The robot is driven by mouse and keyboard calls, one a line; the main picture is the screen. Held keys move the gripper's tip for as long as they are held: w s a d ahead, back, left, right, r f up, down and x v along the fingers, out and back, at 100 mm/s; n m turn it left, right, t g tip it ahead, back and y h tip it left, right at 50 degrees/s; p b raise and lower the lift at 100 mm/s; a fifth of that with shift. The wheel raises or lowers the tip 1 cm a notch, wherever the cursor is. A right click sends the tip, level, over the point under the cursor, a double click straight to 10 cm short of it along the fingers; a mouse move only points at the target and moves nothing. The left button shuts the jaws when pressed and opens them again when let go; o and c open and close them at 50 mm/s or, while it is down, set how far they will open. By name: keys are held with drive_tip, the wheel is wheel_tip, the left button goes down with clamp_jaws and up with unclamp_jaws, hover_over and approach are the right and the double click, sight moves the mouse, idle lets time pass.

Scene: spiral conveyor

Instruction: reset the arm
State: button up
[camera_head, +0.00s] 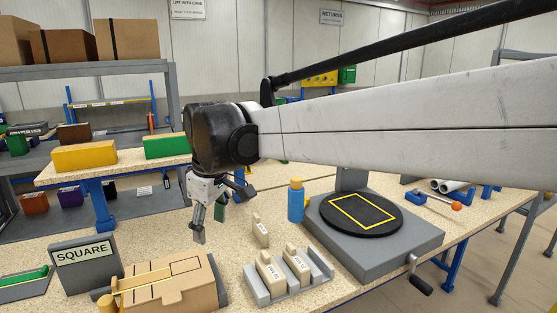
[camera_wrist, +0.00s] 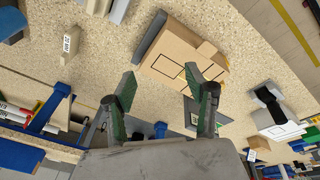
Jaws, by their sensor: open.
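My gripper (camera_head: 212,213) hangs from the end of my arm above the speckled worktable, with its fingers pointing down. The wrist view shows my gripper (camera_wrist: 168,92) open, its two green-lined fingers apart and nothing between them. In the head view it is behind and above a tan box-like block (camera_head: 170,287) with dark outlines on its surface. The tan block (camera_wrist: 178,55) also shows beyond the fingertips in the wrist view. No contact with anything is visible.
A blue bottle (camera_head: 296,204) stands right of my gripper, near a small upright beige block (camera_head: 261,230). A grey rack (camera_head: 287,288) holds labelled beige blocks. A black turntable (camera_head: 361,214) sits farther right. A SQUARE sign (camera_head: 86,262) stands at left.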

drive_tip(key=s+d+m+t, duration=0.1)
drive_tip(key=s+d+m, duration=0.2)
drive_tip(key=d, duration=0.8)
drive_tip(key=s+d+f+m+t, duration=0.1)
drive_tip(key=s+d+f+m, duration=0.1)
drive_tip(key=s+d, duration=0.3)
drive_tip(key=s+d+f+m+t+h, duration=0.1)
drive_tip(key=s+d+f+m, duration=0.2)
drive_tip(key=d, duration=0.8)
drive_tip(key=s+d+f+m+t, duration=0.2)
drive_tip(key=s+d+f+m, duration=0.1)
drive_tip(key=s+d+m, duration=0.2)
drive_tip(key=s+d, duration=0.2)
drive_tip(key=d, duration=0.1)
drive_tip(key=shift+s+m, duration=0.3)
drive_tip(key=shift+s, duration=0.05)
